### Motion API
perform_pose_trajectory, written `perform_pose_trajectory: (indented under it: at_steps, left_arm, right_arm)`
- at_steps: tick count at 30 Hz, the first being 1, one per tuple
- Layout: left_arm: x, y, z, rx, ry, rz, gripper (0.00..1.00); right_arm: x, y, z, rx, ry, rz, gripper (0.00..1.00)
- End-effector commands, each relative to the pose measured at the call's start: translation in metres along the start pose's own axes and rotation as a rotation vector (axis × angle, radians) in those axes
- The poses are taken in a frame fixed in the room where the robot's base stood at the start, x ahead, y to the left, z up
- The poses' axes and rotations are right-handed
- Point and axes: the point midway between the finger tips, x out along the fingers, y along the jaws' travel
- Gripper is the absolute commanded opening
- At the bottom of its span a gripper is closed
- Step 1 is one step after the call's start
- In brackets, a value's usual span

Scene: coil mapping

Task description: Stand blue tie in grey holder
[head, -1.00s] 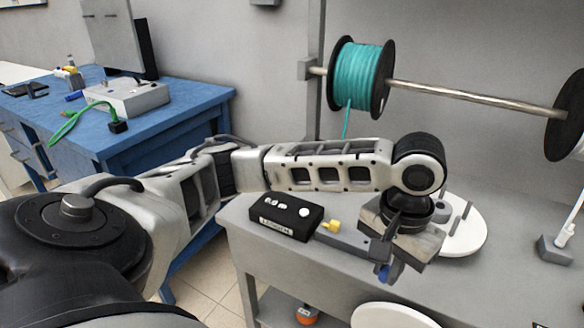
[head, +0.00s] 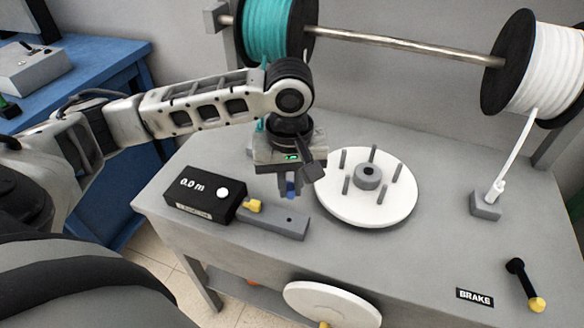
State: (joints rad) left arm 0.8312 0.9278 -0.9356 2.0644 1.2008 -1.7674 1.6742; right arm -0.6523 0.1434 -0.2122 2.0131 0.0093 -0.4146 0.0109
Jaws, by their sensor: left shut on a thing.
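My left gripper (head: 290,180) points down over the grey bench, shut on the small blue tie (head: 291,189). I cannot tell for certain which of these is the grey holder. My right gripper is not in view.
A white disc with upright pegs (head: 340,208) lies right of my gripper. The black meter box (head: 205,195) reads 0.0 m. Teal (head: 268,30) and white (head: 548,70) spools hang on a rod behind. A brake lever (head: 525,285) is at front right.

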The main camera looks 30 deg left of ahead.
Motion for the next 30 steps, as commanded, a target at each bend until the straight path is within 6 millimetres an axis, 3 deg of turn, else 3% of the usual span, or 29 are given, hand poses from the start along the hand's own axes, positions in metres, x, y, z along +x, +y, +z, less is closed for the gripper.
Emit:
perform_pose_trajectory:
  at_steps: [6, 17, 20, 30]
  left_arm:
    - [0.016, -0.002, -0.001, -0.050, 0.002, 0.001, 0.00]
    - [0.054, -0.002, -0.001, -0.048, 0.004, 0.002, 0.00]
    - [0.046, -0.003, -0.001, -0.048, 0.002, 0.001, 0.00]
    - [0.045, -0.003, 0.000, -0.046, 0.000, -0.001, 0.00]
  right_arm:
    - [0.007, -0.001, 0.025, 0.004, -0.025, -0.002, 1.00]
    - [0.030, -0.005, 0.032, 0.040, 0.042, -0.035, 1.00]
    - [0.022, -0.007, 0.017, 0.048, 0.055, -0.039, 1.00]
    - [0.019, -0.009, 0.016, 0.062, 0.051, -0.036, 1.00]
